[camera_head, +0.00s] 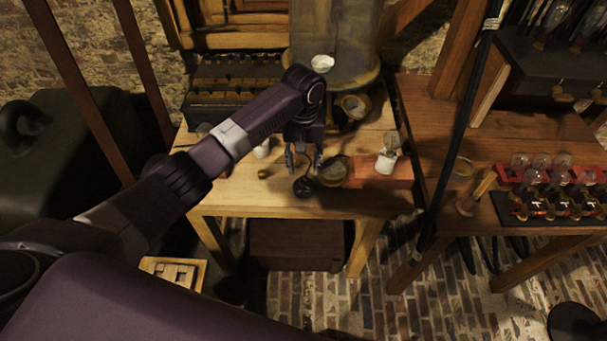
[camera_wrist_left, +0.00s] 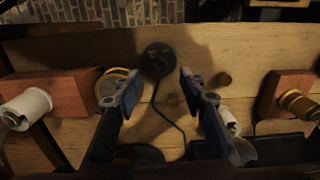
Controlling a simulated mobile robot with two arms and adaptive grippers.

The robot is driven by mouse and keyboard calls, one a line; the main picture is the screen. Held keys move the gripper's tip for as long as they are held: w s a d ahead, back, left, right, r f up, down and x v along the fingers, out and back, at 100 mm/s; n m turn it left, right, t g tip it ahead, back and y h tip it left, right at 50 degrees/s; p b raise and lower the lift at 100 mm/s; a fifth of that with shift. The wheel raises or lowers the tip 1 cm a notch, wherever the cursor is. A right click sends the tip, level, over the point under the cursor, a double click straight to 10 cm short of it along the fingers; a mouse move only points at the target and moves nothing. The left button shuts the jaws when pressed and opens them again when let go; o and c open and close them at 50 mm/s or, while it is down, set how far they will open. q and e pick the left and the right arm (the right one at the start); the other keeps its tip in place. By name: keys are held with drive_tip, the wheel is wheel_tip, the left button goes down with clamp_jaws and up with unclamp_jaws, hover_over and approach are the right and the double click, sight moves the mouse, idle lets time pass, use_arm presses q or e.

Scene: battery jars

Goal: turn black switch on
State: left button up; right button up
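The black switch (camera_head: 303,187) is a small round dark piece near the front edge of the wooden table. In the left wrist view the black switch (camera_wrist_left: 158,57) lies on the boards, with a dark cord running from it. My left gripper (camera_head: 304,161) points down just behind and above it in the head view. In the left wrist view the left gripper (camera_wrist_left: 160,87) is open and empty, its fingertips apart with the switch in line with the gap between them. I cannot tell whether it touches the switch. My right gripper is not in view.
A round brass-rimmed piece (camera_head: 333,172) sits close to the right of the switch. A small knob (camera_head: 262,174) is to its left. A red-brown block with a white spool (camera_head: 386,163) stands further right. The table's front edge (camera_head: 300,213) is near.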

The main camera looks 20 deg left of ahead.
sight(304, 179)
use_arm(q)
wheel_tip(304, 179, down, 5)
drive_tip(key=shift+f+p, duration=0.1)
drive_tip(key=shift+p, duration=0.2)
clamp_jaws()
